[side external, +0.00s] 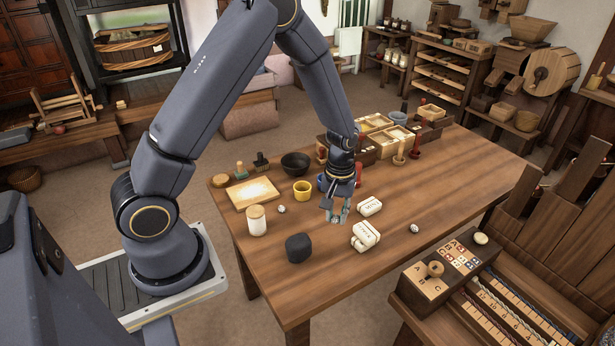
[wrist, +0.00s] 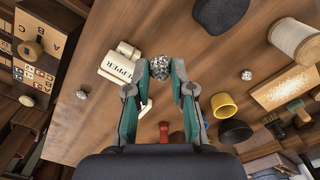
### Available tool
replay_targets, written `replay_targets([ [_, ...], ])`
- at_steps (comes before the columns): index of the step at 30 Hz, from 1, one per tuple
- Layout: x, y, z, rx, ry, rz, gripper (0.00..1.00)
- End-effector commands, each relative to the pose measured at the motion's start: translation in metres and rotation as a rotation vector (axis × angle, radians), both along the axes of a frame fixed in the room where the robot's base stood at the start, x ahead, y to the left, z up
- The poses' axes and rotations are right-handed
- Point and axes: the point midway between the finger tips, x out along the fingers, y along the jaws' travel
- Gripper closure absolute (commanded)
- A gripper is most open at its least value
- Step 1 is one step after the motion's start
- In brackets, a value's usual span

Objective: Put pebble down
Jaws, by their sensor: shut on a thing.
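My gripper (side external: 337,215) is over the middle of the wooden table (side external: 440,195), its fingers pointing down. In the wrist view its green-padded fingers are shut on a speckled grey-white pebble (wrist: 160,67) held at the fingertips. In the side view the fingers mostly hide this pebble, and I cannot tell exactly how far it is above the wood. Two other speckled pebbles lie on the table: one (side external: 281,209) to the left of my gripper and one (side external: 414,228) to the right. They also show in the wrist view at the right (wrist: 247,75) and left (wrist: 82,94).
White lettered blocks (side external: 366,237) lie close to the right of my gripper. Bare wood lies in front and at the right.

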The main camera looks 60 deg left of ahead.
Motion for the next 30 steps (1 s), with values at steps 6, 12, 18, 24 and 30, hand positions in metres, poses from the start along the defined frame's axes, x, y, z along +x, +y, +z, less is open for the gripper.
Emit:
replay_targets([
  [6, 0.01, 0.11, 0.031, 0.002, -0.005, 0.407, 0.94],
  [12, -0.012, 0.209, 0.056, 0.001, -0.002, 0.702, 0.94],
  [18, -0.04, 0.262, 0.064, 0.001, 0.001, 0.832, 0.94],
  [24, -0.039, 0.282, 0.056, 0.0, 0.002, 0.865, 0.94],
  [30, 0.002, 0.31, 0.033, 0.001, 0.0, 0.862, 0.94],
])
